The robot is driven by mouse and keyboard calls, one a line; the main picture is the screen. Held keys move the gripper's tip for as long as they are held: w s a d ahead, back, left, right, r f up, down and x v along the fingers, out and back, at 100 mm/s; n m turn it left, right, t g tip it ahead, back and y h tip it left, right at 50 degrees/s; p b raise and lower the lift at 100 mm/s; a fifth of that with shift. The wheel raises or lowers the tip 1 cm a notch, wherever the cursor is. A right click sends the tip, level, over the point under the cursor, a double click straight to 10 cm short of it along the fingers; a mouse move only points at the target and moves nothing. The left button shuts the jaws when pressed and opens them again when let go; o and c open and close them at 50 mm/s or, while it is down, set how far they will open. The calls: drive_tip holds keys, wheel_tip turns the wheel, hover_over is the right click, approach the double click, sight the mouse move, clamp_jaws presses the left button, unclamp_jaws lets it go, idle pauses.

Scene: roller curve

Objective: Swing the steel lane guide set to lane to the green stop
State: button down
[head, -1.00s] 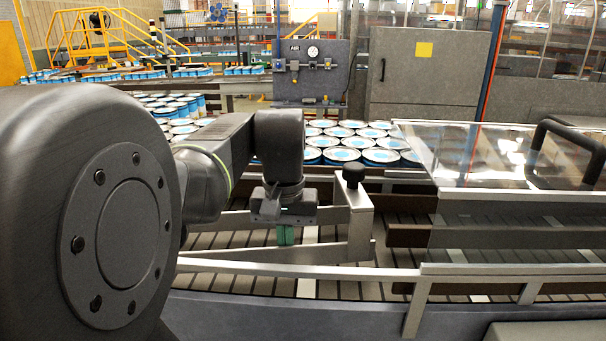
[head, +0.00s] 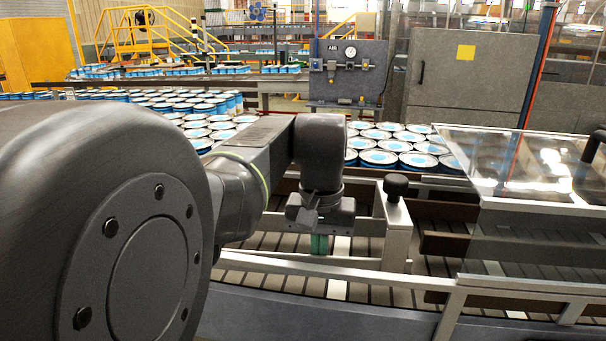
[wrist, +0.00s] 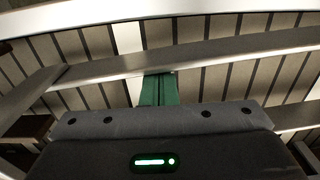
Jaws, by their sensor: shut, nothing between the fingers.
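The steel lane guide (head: 397,238) stands over the slatted conveyor, with a black knob (head: 397,186) on top of its bracket. A steel bar runs left from the bracket, behind my gripper. My gripper (head: 319,246) points down with green fingertips, shut and empty, left of the bracket and beyond the front rail. In the wrist view the green fingertips (wrist: 160,90) lie beside a long steel bar (wrist: 210,55); I cannot tell whether they touch it. I cannot make out a green stop in either view.
A front steel rail (head: 320,268) runs between me and the lane. A clear cover (head: 500,165) stands over the lane at right. Blue and white cans (head: 390,150) crowd the conveyor behind. A gauge panel (head: 348,75) and grey cabinet (head: 450,75) stand farther back.

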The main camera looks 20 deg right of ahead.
drive_tip(key=shift+s, duration=0.1)
idle(0.3)
drive_tip(key=shift+s+a, duration=0.45)
drive_tip(key=shift+s, duration=0.35)
drive_tip(key=shift+w+d, duration=0.1)
drive_tip(key=shift+w+d+p, duration=0.45)
drive_tip(key=shift+w, duration=0.3)
wheel_tip(320, 180, up, 14)
drive_tip(key=p, duration=1.3)
